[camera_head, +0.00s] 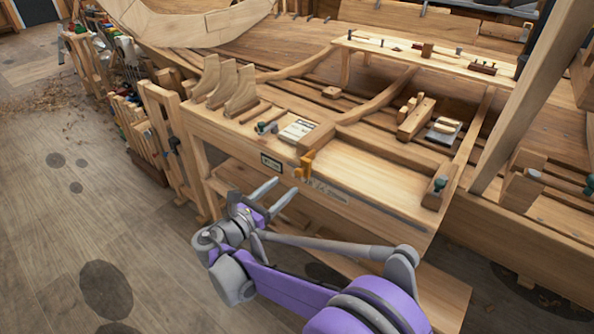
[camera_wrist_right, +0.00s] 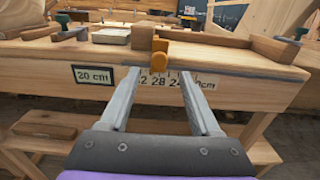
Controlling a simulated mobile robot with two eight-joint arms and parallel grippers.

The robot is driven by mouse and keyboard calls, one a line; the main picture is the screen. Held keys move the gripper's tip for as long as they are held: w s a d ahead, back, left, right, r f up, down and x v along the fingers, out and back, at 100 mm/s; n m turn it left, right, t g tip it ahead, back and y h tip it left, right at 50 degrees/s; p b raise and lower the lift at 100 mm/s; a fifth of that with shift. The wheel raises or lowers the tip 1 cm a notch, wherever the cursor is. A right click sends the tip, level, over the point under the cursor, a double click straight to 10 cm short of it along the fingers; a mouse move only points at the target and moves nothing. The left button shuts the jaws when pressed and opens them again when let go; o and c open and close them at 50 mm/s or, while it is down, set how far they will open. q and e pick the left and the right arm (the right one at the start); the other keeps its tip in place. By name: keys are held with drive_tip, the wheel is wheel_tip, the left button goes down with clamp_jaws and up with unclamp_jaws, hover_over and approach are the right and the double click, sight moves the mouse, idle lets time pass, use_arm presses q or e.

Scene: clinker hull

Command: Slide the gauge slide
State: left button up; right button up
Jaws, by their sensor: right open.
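The orange-yellow gauge slide (camera_head: 305,166) sits on a grey rail (camera_head: 372,201) along the front edge of the workbench. In the right wrist view the slide (camera_wrist_right: 159,58) stands over the left part of a printed scale (camera_wrist_right: 178,80); I cannot tell its exact reading. A small card (camera_wrist_right: 93,75) left of the scale reads 20 cm. My right gripper (camera_head: 287,186) is open and empty in front of the bench edge. In the right wrist view its fingers (camera_wrist_right: 158,73) point at the slide, one to each side and apart from it. My left gripper is not in view.
A lower shelf (camera_head: 430,292) lies under the bench. The floor at left is mostly open.

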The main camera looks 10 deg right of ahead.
sight(298, 174)
drive_tip(key=x, duration=0.8)
drive_tip(key=shift+w+p, duration=0.15)
drive_tip(key=shift+p, duration=0.15)
clamp_jaws()
idle(1.0)
